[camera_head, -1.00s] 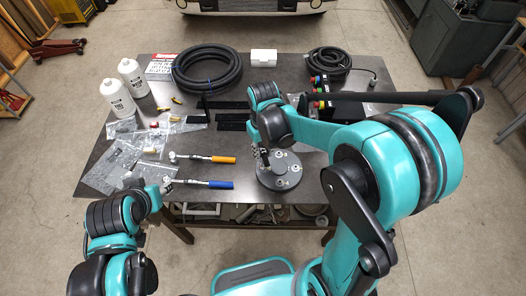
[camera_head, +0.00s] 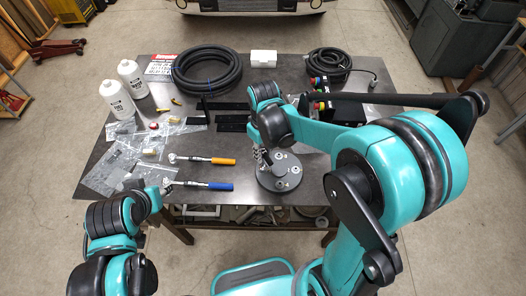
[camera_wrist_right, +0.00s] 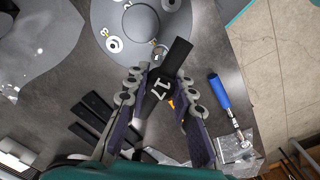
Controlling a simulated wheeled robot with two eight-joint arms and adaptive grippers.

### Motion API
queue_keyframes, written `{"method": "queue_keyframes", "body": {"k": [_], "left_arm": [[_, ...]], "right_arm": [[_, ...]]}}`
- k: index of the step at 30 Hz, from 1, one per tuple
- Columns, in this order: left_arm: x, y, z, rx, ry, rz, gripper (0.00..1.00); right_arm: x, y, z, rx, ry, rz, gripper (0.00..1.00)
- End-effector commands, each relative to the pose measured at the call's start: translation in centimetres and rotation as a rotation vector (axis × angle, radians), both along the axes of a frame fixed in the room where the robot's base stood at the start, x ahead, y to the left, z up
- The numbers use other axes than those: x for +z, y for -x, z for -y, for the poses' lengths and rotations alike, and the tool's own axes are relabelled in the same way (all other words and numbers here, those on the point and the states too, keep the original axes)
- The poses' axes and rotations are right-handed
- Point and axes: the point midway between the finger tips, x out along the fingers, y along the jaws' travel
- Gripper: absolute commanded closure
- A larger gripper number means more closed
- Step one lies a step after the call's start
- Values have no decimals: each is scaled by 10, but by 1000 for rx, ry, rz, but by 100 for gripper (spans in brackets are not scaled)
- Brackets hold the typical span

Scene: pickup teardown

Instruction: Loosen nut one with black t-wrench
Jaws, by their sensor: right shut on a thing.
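A round grey hub plate (camera_head: 292,188) with several bright nuts lies on the table, in front of my right gripper (camera_head: 266,158). In the right wrist view the plate (camera_wrist_right: 94,17) fills the top, with a nut (camera_wrist_right: 114,45) near its edge. My right gripper (camera_wrist_right: 164,80) is shut on the black t-wrench (camera_wrist_right: 163,84), whose black bar carries a white 17. The bar slants over the plate's edge; the wrench's lower end is hidden, so I cannot tell whether it sits on a nut. My left gripper (camera_head: 166,187) is low at the left; its fingers are too small to read.
Two ratchets, orange-handled (camera_head: 222,161) and blue-handled (camera_head: 219,185), lie left of the plate. Black strips (camera_head: 231,127) lie behind it. A coiled hose (camera_head: 207,88), white bottles (camera_head: 117,100) and a black box with buttons (camera_head: 346,112) stand farther back. Clear bags (camera_head: 105,175) cover the left side.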

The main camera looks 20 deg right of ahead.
Motion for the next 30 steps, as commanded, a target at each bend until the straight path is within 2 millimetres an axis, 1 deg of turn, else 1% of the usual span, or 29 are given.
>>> {"method": "queue_keyframes", "body": {"k": [1, 4, 14, 17, 27, 30], "left_arm": [[5, 0, 0, 0, 0, 0, 60], [9, 0, 0, 0, 0, 0, 60], [9, 0, 0, 0, 0, 0, 60], [12, 0, 0, 0, 0, 0, 60], [38, 0, 0, 0, 0, 0, 60], [41, 0, 0, 0, 0, 0, 60]], "right_arm": [[7, -1, 1, -1, 3, 4, 100], [12, -1, 1, -1, 3, 4, 100], [13, -2, 0, -1, 1, 4, 100], [17, -2, 0, -1, 1, 4, 100], [51, -2, 0, -1, 1, 4, 100], [55, -2, 0, -1, 1, 4, 100]]}}
